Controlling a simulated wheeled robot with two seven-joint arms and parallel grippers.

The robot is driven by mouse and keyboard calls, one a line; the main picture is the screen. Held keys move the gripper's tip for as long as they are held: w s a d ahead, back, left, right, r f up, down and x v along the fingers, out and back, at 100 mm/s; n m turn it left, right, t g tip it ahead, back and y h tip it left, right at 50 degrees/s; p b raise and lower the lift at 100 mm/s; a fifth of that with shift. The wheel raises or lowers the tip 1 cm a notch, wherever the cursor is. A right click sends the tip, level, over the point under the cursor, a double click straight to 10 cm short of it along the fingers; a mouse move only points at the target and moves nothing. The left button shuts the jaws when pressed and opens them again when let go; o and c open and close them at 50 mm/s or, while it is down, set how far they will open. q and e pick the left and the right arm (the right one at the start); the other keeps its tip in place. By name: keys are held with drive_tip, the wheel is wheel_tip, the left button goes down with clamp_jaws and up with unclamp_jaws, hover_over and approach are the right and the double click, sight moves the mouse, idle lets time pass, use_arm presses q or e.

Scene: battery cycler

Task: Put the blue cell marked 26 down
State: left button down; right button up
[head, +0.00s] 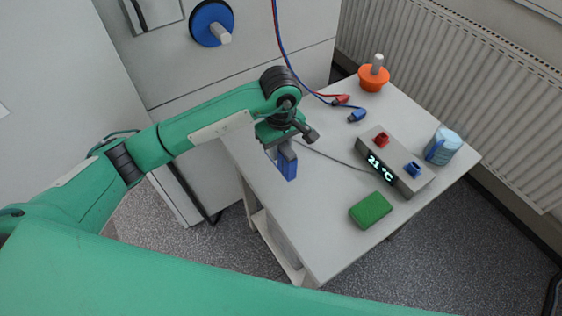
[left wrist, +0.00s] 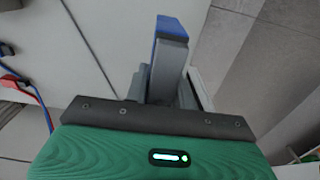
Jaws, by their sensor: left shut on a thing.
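My left gripper (head: 285,150) is shut on a blue cell (head: 289,168) near the left edge of the white table (head: 310,225). The cell points down below the fingers. I cannot tell whether it touches the tabletop, and its number cannot be read. In the left wrist view, grey fingers (left wrist: 167,70) show with a blue piece of the cell (left wrist: 170,27) at their far end. My right gripper is not in view.
A grey device (head: 399,171) reading 21 °C has red and blue terminals. A green block (head: 371,210), a light blue cylinder (head: 444,147), an orange knobbed piece (head: 374,77), and red (head: 341,99) and blue (head: 357,115) cable clips are around it. The table's front-left area is clear.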

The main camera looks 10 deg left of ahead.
sight(281, 166)
use_arm(q)
wheel_tip(281, 166, down, 4)
drive_tip(key=shift+r+p, duration=0.15)
drive_tip(key=shift+p, duration=0.15)
wheel_tip(281, 166, down, 4)
drive_tip(key=shift+f+p, duration=0.1)
drive_tip(key=shift+p, duration=0.35)
drive_tip(key=shift+f, duration=0.1)
drive_tip(key=c, duration=1.2)
unclamp_jaws()
drive_tip(key=shift+o, duration=0.2)
drive_tip(key=shift+r, duration=0.2)
wheel_tip(281, 166, up, 12)
drive_tip(key=b, duration=0.3)
drive_tip(key=shift+f+b, duration=0.1)
drive_tip(key=shift+b, duration=0.2)
